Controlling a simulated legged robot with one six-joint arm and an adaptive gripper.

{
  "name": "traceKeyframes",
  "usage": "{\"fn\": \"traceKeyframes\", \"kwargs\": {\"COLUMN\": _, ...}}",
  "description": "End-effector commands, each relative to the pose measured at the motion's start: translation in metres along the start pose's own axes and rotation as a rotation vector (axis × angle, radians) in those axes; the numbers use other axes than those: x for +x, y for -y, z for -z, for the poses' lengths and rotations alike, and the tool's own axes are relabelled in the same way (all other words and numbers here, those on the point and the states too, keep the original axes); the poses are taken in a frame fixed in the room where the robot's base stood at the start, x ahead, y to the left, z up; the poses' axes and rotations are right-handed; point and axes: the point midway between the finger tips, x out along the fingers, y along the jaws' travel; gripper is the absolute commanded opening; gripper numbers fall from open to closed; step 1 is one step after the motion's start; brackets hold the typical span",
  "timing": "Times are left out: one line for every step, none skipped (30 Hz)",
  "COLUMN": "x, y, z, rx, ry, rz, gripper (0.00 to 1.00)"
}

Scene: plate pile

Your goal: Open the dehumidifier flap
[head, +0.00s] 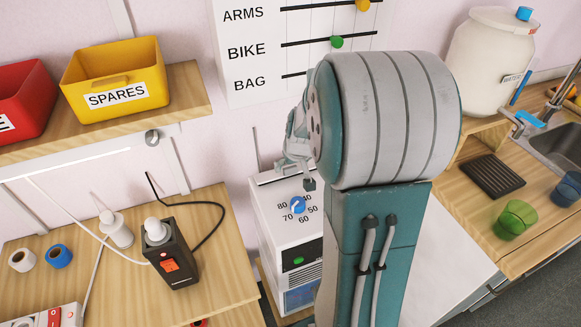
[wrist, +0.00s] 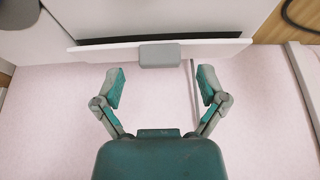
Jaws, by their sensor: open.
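The white dehumidifier (head: 290,248) stands behind my arm in the head view, with a blue dial and a green button on its front. Much of it is hidden by my arm. In the wrist view, a white flap edge (wrist: 95,53) carries a grey tab (wrist: 160,55). A dark gap runs along the flap's other side; I cannot tell how far the flap is open. My gripper (wrist: 161,80) is open and empty, its fingers on either side of the tab's line and apart from it. In the head view my gripper (head: 304,178) is partly hidden.
A wooden desk (head: 220,285) with a black power block (head: 170,255) is at left. A shelf above holds a yellow SPARES bin (head: 115,80). At right, a counter holds a green cup (head: 515,220) and a white water container (head: 490,60).

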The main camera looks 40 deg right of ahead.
Motion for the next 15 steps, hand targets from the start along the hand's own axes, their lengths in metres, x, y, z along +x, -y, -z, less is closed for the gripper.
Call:
{"fn": "traceKeyframes", "kwargs": {"x": 0.007, "y": 0.000, "z": 0.000, "rx": 0.000, "ry": 0.003, "rz": 0.001, "gripper": 0.91}}
{"fn": "traceKeyframes", "kwargs": {"x": 0.010, "y": 0.000, "z": 0.000, "rx": 0.000, "ry": 0.002, "rz": 0.001, "gripper": 0.91}}
{"fn": "traceKeyframes", "kwargs": {"x": 0.013, "y": 0.000, "z": 0.000, "rx": 0.000, "ry": 0.001, "rz": 0.000, "gripper": 0.91}}
{"fn": "traceKeyframes", "kwargs": {"x": 0.016, "y": 0.000, "z": 0.000, "rx": 0.000, "ry": 0.001, "rz": 0.000, "gripper": 0.91}}
{"fn": "traceKeyframes", "kwargs": {"x": 0.017, "y": 0.000, "z": 0.000, "rx": 0.000, "ry": 0.001, "rz": 0.000, "gripper": 0.91}}
{"fn": "traceKeyframes", "kwargs": {"x": 0.019, "y": 0.000, "z": 0.000, "rx": 0.000, "ry": 0.000, "rz": 0.000, "gripper": 0.91}}
{"fn": "traceKeyframes", "kwargs": {"x": 0.019, "y": 0.000, "z": 0.000, "rx": 0.000, "ry": 0.000, "rz": 0.000, "gripper": 0.91}}
{"fn": "traceKeyframes", "kwargs": {"x": 0.020, "y": 0.000, "z": 0.000, "rx": 0.000, "ry": 0.000, "rz": 0.000, "gripper": 0.91}}
{"fn": "traceKeyframes", "kwargs": {"x": 0.020, "y": 0.000, "z": 0.001, "rx": 0.000, "ry": -0.001, "rz": 0.000, "gripper": 0.91}}
{"fn": "traceKeyframes", "kwargs": {"x": 0.020, "y": 0.000, "z": 0.001, "rx": 0.000, "ry": -0.001, "rz": 0.000, "gripper": 0.91}}
{"fn": "traceKeyframes", "kwargs": {"x": 0.020, "y": 0.000, "z": 0.001, "rx": 0.000, "ry": -0.001, "rz": 0.000, "gripper": 0.91}}
{"fn": "traceKeyframes", "kwargs": {"x": 0.020, "y": 0.000, "z": 0.001, "rx": 0.000, "ry": -0.001, "rz": 0.000, "gripper": 0.91}}
{"fn": "traceKeyframes", "kwargs": {"x": 0.020, "y": 0.000, "z": 0.001, "rx": 0.000, "ry": -0.001, "rz": 0.000, "gripper": 0.91}}
{"fn": "traceKeyframes", "kwargs": {"x": 0.020, "y": 0.000, "z": 0.001, "rx": 0.000, "ry": -0.001, "rz": 0.000, "gripper": 0.91}}
{"fn": "traceKeyframes", "kwargs": {"x": 0.020, "y": 0.000, "z": 0.001, "rx": 0.000, "ry": -0.001, "rz": 0.000, "gripper": 0.82}}
